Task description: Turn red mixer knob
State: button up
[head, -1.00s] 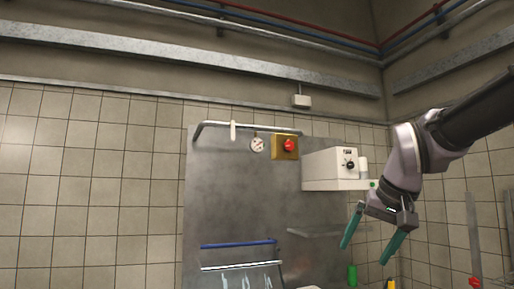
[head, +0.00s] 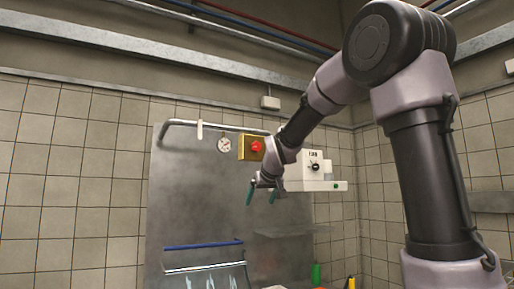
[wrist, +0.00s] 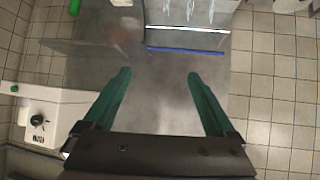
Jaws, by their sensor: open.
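The red mixer knob (head: 257,147) sits on a yellow square plate (head: 243,148) high on the grey metal wall panel. My gripper (head: 262,196) hangs just below and slightly right of the plate, fingers pointing down, apart from the knob. In the wrist view my gripper (wrist: 157,75) shows two teal fingers spread wide with nothing between them. The red knob does not show in the wrist view. A white box (head: 296,170) with a black knob (head: 316,166) is on the panel to the right; it also shows in the wrist view (wrist: 62,122).
A round gauge (head: 224,144) and a horizontal pipe rail (head: 185,122) are left of the yellow plate. A blue bar (head: 203,245) and a rack with hanging utensils (head: 205,267) are lower. Green (head: 316,273) and yellow bottles stand at lower right.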

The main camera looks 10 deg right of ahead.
jog(key=w+r+t+y, duration=0.2)
jog(key=w+r, duration=0.5)
jog(key=w, duration=0.2)
jog(key=t+y, duration=0.2)
jog(key=t, duration=0.2)
send_near(257, 146)
jog(key=shift+n, duration=0.3)
jog(key=shift+x, duration=4.55)
jog(key=shift+c, duration=0.3)
jog(key=c, duration=1.3)
